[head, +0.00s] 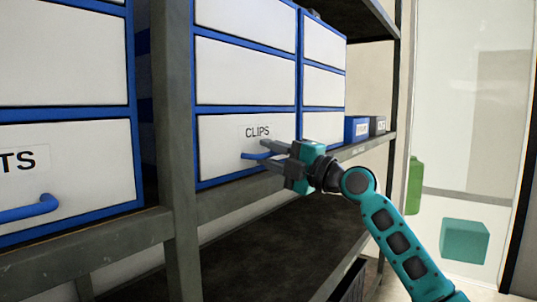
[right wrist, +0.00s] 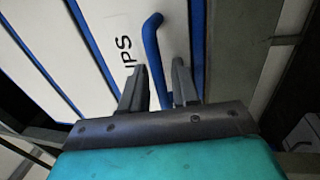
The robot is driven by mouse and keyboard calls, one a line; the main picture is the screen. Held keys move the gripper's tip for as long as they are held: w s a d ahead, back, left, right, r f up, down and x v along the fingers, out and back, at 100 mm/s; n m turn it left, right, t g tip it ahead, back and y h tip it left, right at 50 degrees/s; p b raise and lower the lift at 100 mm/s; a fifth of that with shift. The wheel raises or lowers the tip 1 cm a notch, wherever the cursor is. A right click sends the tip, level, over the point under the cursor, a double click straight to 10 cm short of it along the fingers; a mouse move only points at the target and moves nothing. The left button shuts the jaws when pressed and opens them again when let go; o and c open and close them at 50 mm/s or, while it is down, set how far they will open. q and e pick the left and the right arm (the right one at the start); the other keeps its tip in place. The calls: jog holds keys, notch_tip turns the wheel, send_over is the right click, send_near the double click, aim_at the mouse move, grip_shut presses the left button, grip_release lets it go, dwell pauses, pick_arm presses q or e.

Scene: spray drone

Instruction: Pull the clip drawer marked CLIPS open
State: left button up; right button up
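The drawer marked CLIPS (head: 228,133) is a white front with blue edges, low in the middle cabinet, and looks shut. Its blue bar handle (head: 250,156) stands out below the label. My right gripper (head: 267,153) is at this handle, fingers pointing at the drawer front. In the right wrist view the blue handle (right wrist: 152,38) runs down between the two fingers (right wrist: 160,72), with a gap showing beside it, so the fingers look open around it. Part of the handle is hidden by the fingers. My left gripper is not in view.
Another drawer (head: 90,160) with a label ending in TS and a blue handle is at the left, beyond a grey shelf post (head: 179,130). Small blue (head: 356,128) and dark (head: 377,125) boxes stand right of the cabinet. A lower shelf (head: 290,232) lies beneath.

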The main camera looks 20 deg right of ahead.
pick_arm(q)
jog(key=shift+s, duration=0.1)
pick_arm(e)
jog(key=shift+c, duration=0.2)
grip_shut()
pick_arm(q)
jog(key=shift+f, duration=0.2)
pick_arm(e)
jog(key=shift+d, duration=0.1)
